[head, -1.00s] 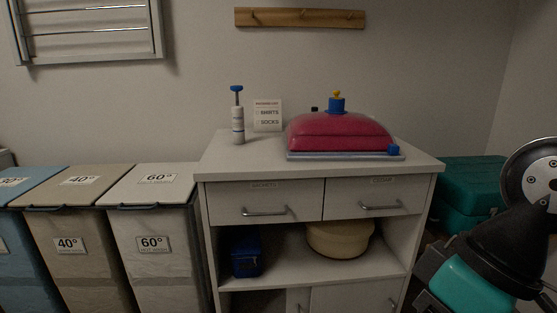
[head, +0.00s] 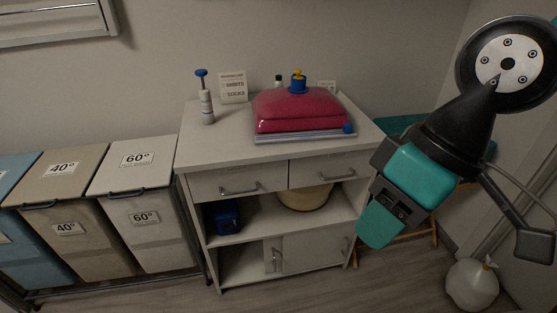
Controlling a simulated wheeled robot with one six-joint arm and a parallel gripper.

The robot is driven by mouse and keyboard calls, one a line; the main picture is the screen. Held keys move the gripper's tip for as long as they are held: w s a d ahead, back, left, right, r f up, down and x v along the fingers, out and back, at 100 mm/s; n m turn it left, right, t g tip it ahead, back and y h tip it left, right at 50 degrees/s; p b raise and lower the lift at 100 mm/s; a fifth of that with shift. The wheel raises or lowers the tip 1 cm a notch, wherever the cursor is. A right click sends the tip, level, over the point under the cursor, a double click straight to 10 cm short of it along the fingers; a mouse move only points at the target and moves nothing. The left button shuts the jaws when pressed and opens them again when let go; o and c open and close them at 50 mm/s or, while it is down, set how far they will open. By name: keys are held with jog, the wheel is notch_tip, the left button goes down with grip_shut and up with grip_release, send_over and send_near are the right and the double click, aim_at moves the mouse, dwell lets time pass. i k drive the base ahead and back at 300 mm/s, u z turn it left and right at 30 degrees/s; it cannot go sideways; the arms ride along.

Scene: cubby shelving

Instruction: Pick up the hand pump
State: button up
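The hand pump (head: 207,104) is a slim white cylinder with a blue T-shaped handle on top. It stands upright at the left of the white cabinet's top (head: 220,142), free of anything touching it. My arm, black and teal, reaches in from the right side of the view, well apart from the pump. Nothing held shows.
A red bag (head: 297,108) with a blue valve lies right of the pump. A small sign (head: 233,87) stands behind the pump. Laundry bins (head: 133,187) stand left of the cabinet. A white bag (head: 472,285) sits on the floor at lower right.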

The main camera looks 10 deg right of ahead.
aim_at(204, 95)
jog(key=u, duration=1.85)
jog(key=i, duration=2.6)
jog(key=z, duration=3.7)
